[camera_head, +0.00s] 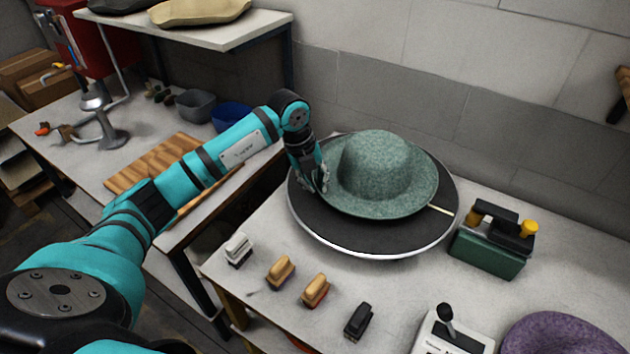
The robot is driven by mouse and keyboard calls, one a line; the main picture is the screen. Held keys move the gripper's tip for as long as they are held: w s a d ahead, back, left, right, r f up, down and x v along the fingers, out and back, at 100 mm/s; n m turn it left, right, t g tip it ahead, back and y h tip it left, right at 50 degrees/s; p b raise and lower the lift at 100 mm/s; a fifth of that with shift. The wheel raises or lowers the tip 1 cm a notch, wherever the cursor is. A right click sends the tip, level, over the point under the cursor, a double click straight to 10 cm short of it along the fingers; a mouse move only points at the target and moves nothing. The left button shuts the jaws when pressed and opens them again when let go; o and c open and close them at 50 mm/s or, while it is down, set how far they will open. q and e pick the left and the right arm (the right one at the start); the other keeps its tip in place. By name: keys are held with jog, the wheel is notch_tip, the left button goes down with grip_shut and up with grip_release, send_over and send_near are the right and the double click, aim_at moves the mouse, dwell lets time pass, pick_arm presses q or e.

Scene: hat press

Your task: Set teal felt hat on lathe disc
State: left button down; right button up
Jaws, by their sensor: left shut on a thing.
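The teal felt hat (377,167) is in the head view, crown up, over the black lathe disc (375,238) with its pale rim. The hat looks roughly level and sits toward the back of the disc. I cannot tell whether its brim touches the disc or is held just above it. My left gripper (322,184) is at the hat's left side, shut on the brim's left edge. The fingertips are partly hidden against the brim. My right gripper is not in view.
Several brushes (281,272) stand along the front of the table. A green box with yellow knobs (490,245) is right of the disc. A lever control (450,330) and a purple hat (560,333) are at the front right. A wooden board (160,168) lies on the left table.

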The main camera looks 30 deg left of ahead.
pick_arm(q)
jog(key=shift+f+b, duration=0.35)
jog(key=shift+f, duration=0.3)
jog(key=c, duration=1.3)
grip_release()
jog(key=shift+r, duration=0.25)
jog(key=v, duration=1.1)
jog(key=shift+s+a+r, duration=0.1)
jog(key=shift+a+r, duration=0.05)
jog(key=shift+r, duration=0.1)
jog(key=shift+f, duration=0.1)
